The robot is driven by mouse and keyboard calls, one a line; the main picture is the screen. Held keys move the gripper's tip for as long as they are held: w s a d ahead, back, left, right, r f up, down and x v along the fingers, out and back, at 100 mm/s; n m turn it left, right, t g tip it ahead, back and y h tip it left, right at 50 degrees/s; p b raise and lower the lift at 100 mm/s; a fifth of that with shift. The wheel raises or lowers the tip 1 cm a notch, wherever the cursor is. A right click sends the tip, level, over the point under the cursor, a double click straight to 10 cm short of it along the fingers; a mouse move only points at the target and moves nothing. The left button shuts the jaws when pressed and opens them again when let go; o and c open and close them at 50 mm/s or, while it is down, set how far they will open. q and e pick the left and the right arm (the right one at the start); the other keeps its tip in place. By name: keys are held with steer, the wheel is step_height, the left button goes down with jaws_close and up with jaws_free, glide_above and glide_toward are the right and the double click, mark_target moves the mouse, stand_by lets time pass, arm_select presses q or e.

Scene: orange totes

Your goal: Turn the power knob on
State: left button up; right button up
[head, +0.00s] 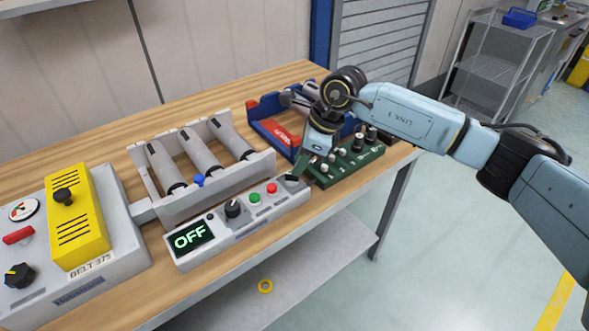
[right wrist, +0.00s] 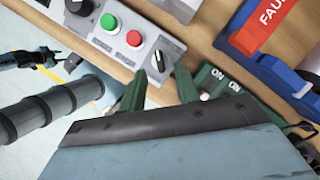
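A long grey control box (head: 205,243) near the table's front edge has a display (head: 190,237) reading OFF. It carries a black knob (head: 233,209), a green button (head: 254,198), a red button (head: 272,188) and another black knob (head: 291,178) at its right end. In the right wrist view, this end knob (right wrist: 158,61) has a light pointer mark. My right gripper (right wrist: 158,82) is open, its dark green fingers on either side of the end knob; I cannot tell whether they touch it. A blue-and-dark part at the left edge may be my left gripper (right wrist: 32,59); its opening is unclear.
A green switch box (head: 345,165) stands close right of the control box. A red-and-blue tray (head: 268,106) lies behind it. A rack with grey rollers (head: 165,165) stands behind the control box, and a grey-and-yellow belt unit (head: 80,225) at the left.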

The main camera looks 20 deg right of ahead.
mark_target(292, 178)
steer(key=shift+x, duration=1.95)
jaws_close()
